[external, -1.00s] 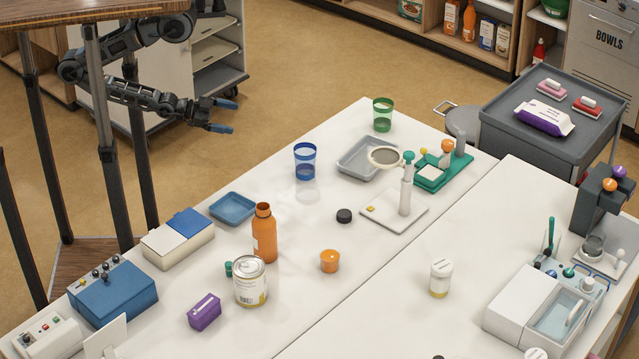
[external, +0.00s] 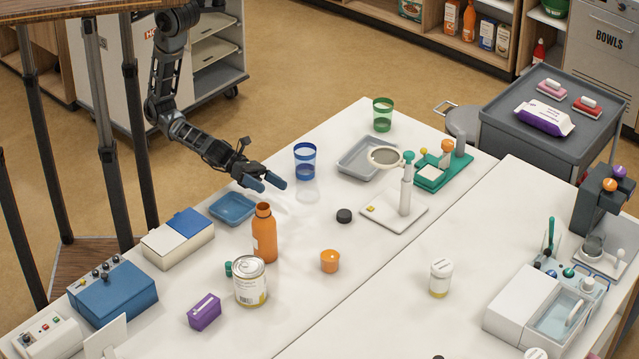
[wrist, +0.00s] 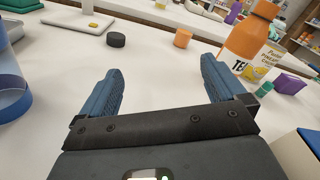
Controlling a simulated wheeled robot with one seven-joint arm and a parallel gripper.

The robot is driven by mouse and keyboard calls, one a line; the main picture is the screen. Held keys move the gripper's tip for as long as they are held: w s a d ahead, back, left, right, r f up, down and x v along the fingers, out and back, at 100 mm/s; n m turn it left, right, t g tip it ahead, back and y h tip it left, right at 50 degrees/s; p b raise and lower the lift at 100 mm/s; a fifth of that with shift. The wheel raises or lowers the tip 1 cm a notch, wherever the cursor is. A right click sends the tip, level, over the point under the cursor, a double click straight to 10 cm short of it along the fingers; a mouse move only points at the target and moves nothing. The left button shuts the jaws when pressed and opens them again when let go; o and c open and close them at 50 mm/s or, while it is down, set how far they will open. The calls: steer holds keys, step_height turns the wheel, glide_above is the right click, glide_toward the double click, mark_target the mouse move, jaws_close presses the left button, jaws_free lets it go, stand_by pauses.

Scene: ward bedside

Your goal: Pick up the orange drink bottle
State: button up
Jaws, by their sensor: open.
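The orange drink bottle (external: 264,235) stands upright and open-topped on the white table. It also shows in the wrist view (wrist: 248,38), to the upper right beyond the right finger. My gripper (external: 267,184) has blue fingertips and is above the table's far-left edge, behind the bottle in the external view. In the wrist view my gripper (wrist: 165,90) is open with nothing between its fingers. The bottle is apart from the fingers.
A large can (external: 250,282) stands close in front of the bottle. A blue tray (external: 233,208) lies to its left, and a blue cup (external: 305,163) stands right of my gripper.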

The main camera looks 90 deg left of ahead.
mark_target(268, 219)
steer(key=s+d+r+m+g+h+b, duration=0.15)
steer(key=d+m, duration=0.25)
steer(key=d, duration=0.5)
steer(key=s+d+r+m+g+h+b, duration=0.1)
steer(key=s+d+m, duration=0.2)
steer(key=d, duration=0.6)
steer(key=shift+t, duration=0.25)
steer(key=shift+x, duration=3.55)
steer(key=shift+w+a, duration=0.1)
steer(key=shift+w, duration=0.05)
steer(key=shift+c, duration=0.4)
steer(key=c, duration=1.2)
steer(key=shift+o, duration=0.2)
steer(key=shift+r, duration=0.25)
steer(key=shift+r+p, duration=0.4)
steer(key=shift+r, duration=0.35)
step_height(268, 219, up, 3)
steer(key=shift+f+p, duration=0.15)
steer(key=shift+p, duration=0.35)
steer(key=s+d+r, duration=0.2)
steer(key=s+r, duration=0.4)
steer(key=s, duration=0.5)
steer(key=shift+s+d+r+b, duration=0.15)
steer(key=shift+d+r+b, duration=0.05)
steer(key=shift+d+b, duration=0.1)
